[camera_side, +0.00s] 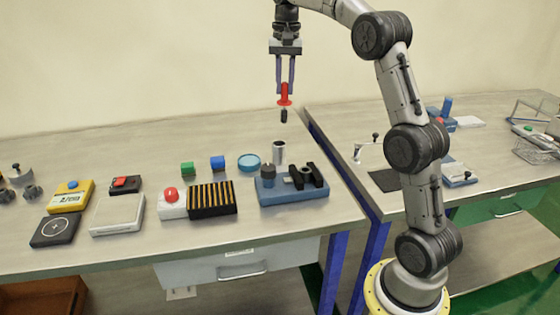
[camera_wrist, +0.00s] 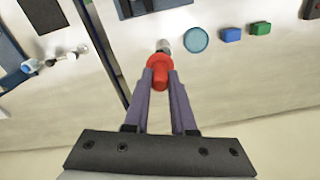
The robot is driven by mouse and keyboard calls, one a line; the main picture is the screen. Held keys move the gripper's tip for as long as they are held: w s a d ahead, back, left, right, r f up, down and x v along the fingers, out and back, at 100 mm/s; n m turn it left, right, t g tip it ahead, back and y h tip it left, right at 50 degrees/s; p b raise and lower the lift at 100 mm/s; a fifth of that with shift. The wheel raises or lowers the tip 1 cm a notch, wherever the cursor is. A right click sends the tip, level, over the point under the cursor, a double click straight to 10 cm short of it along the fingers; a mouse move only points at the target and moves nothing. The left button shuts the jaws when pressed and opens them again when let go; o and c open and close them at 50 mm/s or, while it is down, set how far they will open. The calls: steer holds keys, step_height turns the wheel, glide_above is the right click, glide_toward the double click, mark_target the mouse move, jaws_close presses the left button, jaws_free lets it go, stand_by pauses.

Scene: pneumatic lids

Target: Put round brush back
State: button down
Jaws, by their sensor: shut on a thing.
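My gripper (camera_side: 285,90) is shut on the round brush (camera_side: 285,100), which has a red handle and a dark tip pointing down. It hangs upright, well above the table. In the wrist view the red handle (camera_wrist: 160,74) sits between the purple fingertips (camera_wrist: 160,78); the tip is hidden under it. A small silver cylindrical cup (camera_side: 279,152) stands on the table below the brush, apart from it. In the wrist view the cup (camera_wrist: 163,45) shows just past the handle, partly covered.
A teal round dish (camera_side: 249,162), a blue block (camera_side: 218,163) and a green block (camera_side: 187,169) stand left of the cup. A blue base with black fixtures (camera_side: 291,190) lies in front. A striped black-yellow box (camera_side: 211,199) is further left. A gap splits the two tables.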

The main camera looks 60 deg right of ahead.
step_height(320, 180, down, 13)
steer(key=w+d, duration=0.2)
steer(key=shift+w, duration=0.4)
steer(key=shift+f, duration=0.55)
steer(key=c, duration=0.7)
jaws_free()
steer(key=shift+c, duration=0.2)
